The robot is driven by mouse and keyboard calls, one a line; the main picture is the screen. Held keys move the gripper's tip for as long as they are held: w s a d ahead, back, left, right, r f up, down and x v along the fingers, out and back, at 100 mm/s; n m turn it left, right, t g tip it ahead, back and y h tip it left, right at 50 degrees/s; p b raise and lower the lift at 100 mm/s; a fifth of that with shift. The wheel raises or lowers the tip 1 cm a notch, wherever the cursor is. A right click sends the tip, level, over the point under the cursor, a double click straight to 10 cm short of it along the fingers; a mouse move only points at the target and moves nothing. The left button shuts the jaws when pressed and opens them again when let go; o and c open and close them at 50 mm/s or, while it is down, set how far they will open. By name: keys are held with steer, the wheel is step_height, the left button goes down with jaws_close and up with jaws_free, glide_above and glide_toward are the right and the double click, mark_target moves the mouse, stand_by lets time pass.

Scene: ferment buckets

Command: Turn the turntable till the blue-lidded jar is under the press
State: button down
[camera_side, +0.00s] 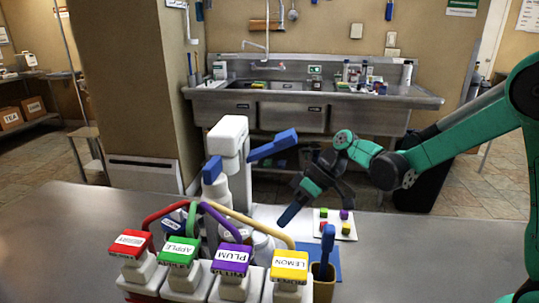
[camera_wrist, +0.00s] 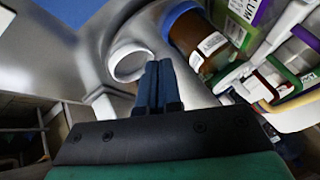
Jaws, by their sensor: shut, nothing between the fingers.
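The white press (camera_side: 230,135) stands behind the front buckets in the side view, with a blue lever (camera_side: 272,146) reaching right. A blue lid-like piece (camera_side: 174,221) shows to the left of its base, partly hidden by the bucket handles. A white jar (camera_side: 262,243) stands to the right of the base. The turntable cannot be made out clearly behind the buckets. My gripper (camera_side: 288,219) reaches in from the right, pointing down-left, shut and empty. In the wrist view its shut blue fingers (camera_wrist: 155,80) are beside a white ring-shaped part (camera_wrist: 130,62); whether they touch is unclear.
Buckets with red (camera_side: 130,244), green (camera_side: 180,250), purple (camera_side: 232,259) and yellow (camera_side: 289,266) lids line the front, their raised handles arching behind. A brown cup (camera_side: 323,286) holds a blue-handled tool. A white card (camera_side: 335,231) carries coloured cubes. The table's right side (camera_side: 420,255) is clear.

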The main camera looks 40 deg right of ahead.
mark_target(263, 258)
steer(key=x, duration=0.7)
steer(key=shift+w+a+f, duration=0.1)
steer(key=shift+a+f, duration=0.1)
steer(key=shift+f, duration=0.15)
